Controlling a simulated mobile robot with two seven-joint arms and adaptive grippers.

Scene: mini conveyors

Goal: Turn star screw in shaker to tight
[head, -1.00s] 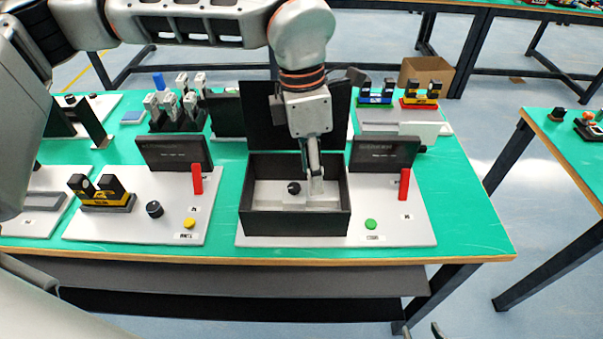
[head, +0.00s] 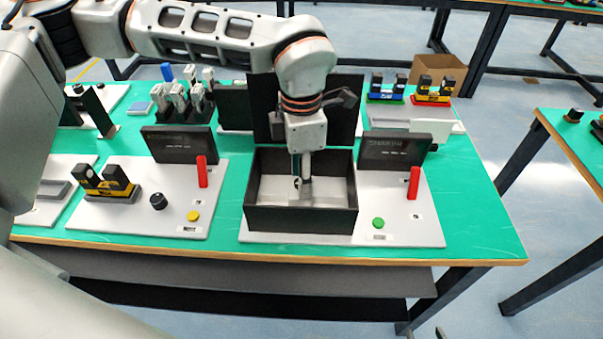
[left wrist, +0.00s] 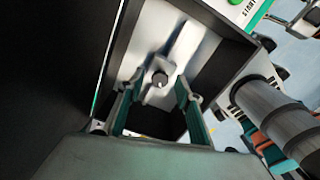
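The shaker is an open black box (head: 262,217) with its lid (head: 345,110) raised behind it. The star screw, a small dark knob (left wrist: 160,80) on a pale block, shows inside the box in the left wrist view. My left gripper (head: 303,192) points down into the box. In the left wrist view its two teal fingers (left wrist: 157,92) are apart, with the knob seen between their tips; contact cannot be told. In the head view the gripper hides most of the knob. I cannot make out my right gripper clearly.
A green button (head: 378,223) and a red upright piece (head: 414,182) stand right of the box, before a dark panel (head: 395,152). Left are another station with a yellow button (head: 193,216) and a black knob (head: 158,202). The box walls closely surround the gripper.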

